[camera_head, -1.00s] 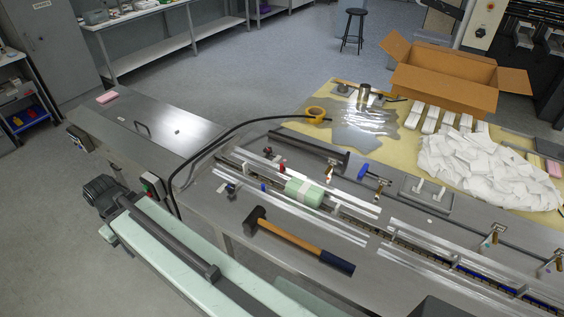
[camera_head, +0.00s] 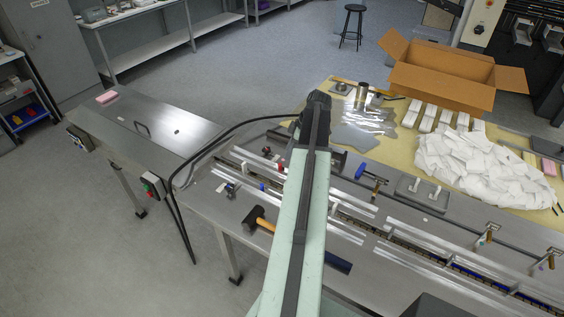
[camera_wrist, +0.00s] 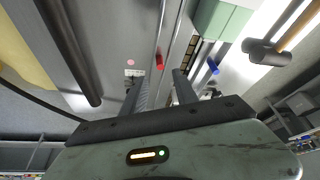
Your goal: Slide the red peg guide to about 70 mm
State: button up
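The red peg (camera_wrist: 159,61) of the guide shows in the wrist view as a small red cylinder just beyond my gripper's fingertips, near the line between them. My gripper (camera_wrist: 157,77) is open, with a clear gap between its two dark fingers. I see no contact between the fingers and the peg. A blue peg (camera_wrist: 213,66) stands to the right, outside the right finger. In the head view, my arm crosses the bench and hides my gripper and much of the guide area. I cannot read any scale or guide position.
A dark round bar (camera_wrist: 70,50) runs at the left of the wrist view. A hammer (camera_head: 254,217) lies on the steel bench, partly behind my arm.

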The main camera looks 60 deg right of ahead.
aim_at(281, 164)
jog(key=b+x, duration=0.6)
jog(key=x, duration=0.1)
jog(key=shift+f+b, duration=0.2)
jog(key=shift+b, duration=0.15)
jog(key=shift+w+f+b, duration=0.25)
jog(key=shift+f+b, duration=0.05)
jog(key=shift+r, duration=0.1)
grip_shut()
jog(key=shift+s+a, duration=0.1)
dwell(0.5)
